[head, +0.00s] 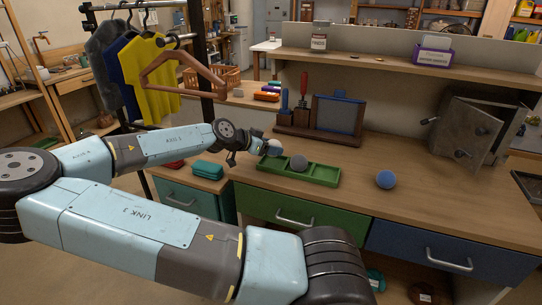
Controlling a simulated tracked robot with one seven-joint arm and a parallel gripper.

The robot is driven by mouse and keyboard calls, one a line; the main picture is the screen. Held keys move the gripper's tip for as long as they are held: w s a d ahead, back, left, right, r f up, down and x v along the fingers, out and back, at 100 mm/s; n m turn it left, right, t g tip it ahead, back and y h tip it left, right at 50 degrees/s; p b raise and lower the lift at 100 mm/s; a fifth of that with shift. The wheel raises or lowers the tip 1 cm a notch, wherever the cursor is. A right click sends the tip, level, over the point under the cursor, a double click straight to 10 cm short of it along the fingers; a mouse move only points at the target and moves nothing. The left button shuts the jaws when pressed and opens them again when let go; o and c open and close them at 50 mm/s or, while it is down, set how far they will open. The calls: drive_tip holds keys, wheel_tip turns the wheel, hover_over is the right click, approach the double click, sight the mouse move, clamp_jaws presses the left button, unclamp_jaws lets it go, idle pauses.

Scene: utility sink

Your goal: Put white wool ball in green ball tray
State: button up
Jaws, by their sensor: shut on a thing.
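The green ball tray (322,176) lies on the wooden bench top, with a grey ball (298,162) in its middle part. My gripper (266,149) is over the tray's left end, shut on a small pale round thing (274,147), which looks like the white wool ball. The fingers and my wrist partly hide it. It is too small to tell whether it touches the tray. The right part of the tray is empty.
A blue ball (386,179) sits on the bench right of the tray. A tool rack with a dark panel (336,116) stands behind the tray. A grey metal safe (466,129) is at the right. Teal cloths (202,170) lie at the left. The bench front between tray and blue ball is clear.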

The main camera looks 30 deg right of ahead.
drive_tip(key=shift+w+d+f, duration=0.15)
drive_tip(key=shift+d+f, duration=0.1)
drive_tip(key=shift+f, duration=0.05)
drive_tip(key=shift+w+d+f, duration=0.1)
drive_tip(key=shift+f, duration=1.65)
drive_tip(key=o, duration=1.1)
drive_tip(key=shift+c, duration=0.2)
drive_tip(key=v, duration=1.2)
